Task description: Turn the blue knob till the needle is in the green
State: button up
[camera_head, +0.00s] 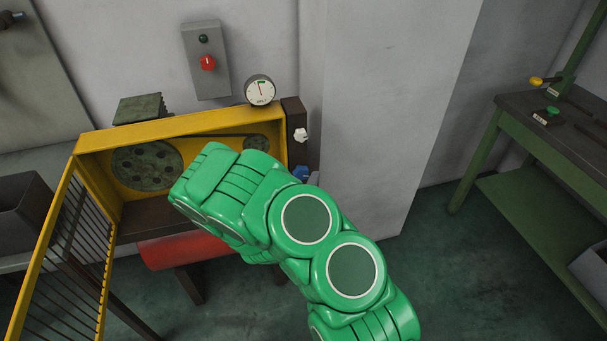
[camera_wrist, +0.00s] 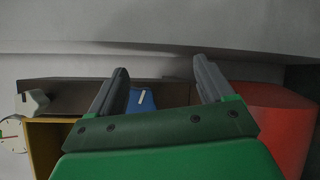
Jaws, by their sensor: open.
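The blue knob (camera_head: 301,173) sits low on the dark panel at the right end of the yellow machine, partly hidden by my arm in the head view. In the wrist view the blue knob (camera_wrist: 142,101) shows with a white mark, beside the inner side of my left finger. My gripper (camera_wrist: 162,76) is open, its fingers on either side of a gap; I cannot tell whether it touches the knob. The round gauge (camera_head: 260,91) stands on the machine's top. Its red needle points nearly up, seemingly just left of a small green band. The gauge also shows at the wrist view's left edge (camera_wrist: 11,134).
A white knob (camera_head: 300,134) sits above the blue one. A grey box with a red knob (camera_head: 208,63) hangs on the wall. The yellow barred guard (camera_head: 62,262) stands open at left. A red cylinder (camera_head: 184,248) lies below the machine. A green bench (camera_head: 545,140) stands right.

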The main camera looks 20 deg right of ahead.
aim_at(303, 175)
jog(key=s+a+n+t+y, duration=0.2)
jog(key=a+n+t, duration=0.3)
jog(key=a+n, duration=0.15)
jog(key=shift+s+d+r+x, duration=0.1)
jog(key=shift+r+x, duration=0.05)
jog(key=shift+x, duration=1.2)
jog(key=shift+s+d+r+x, duration=0.1)
jog(key=shift+d+x, duration=0.05)
jog(key=shift+x, duration=1.25)
jog(key=shift+d+r+x, duration=0.1)
jog(key=shift+r+x, duration=0.05)
jog(key=shift+x, duration=1.2)
jog(key=shift+c, duration=0.3)
jog(key=c, duration=1)
